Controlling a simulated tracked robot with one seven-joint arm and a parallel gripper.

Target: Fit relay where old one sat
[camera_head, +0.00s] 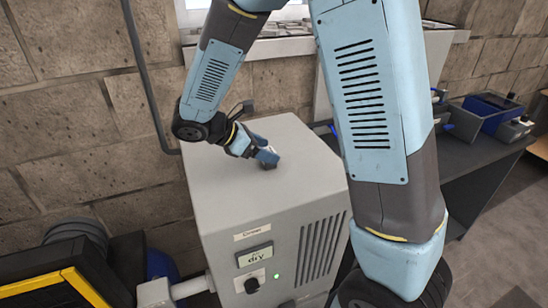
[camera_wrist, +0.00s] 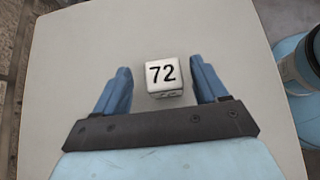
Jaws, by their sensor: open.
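A small white block marked "72" (camera_wrist: 164,76) sits on the flat grey top of a cabinet in the wrist view. I cannot tell whether it is the relay. My gripper (camera_wrist: 160,70) is open, with one blue finger on each side of the block and a visible gap on both sides. In the head view my gripper (camera_head: 267,157) points down at the cabinet top, and the block is not clearly made out there. No relay socket or old relay can be told apart in either view.
The grey cabinet (camera_head: 222,193) has a small screen reading "dry" (camera_head: 254,257), a dark knob, a green light and side vents. Its top is otherwise clear. A dark bench (camera_head: 465,165) at right holds a blue bin (camera_head: 493,113). A stone wall stands behind.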

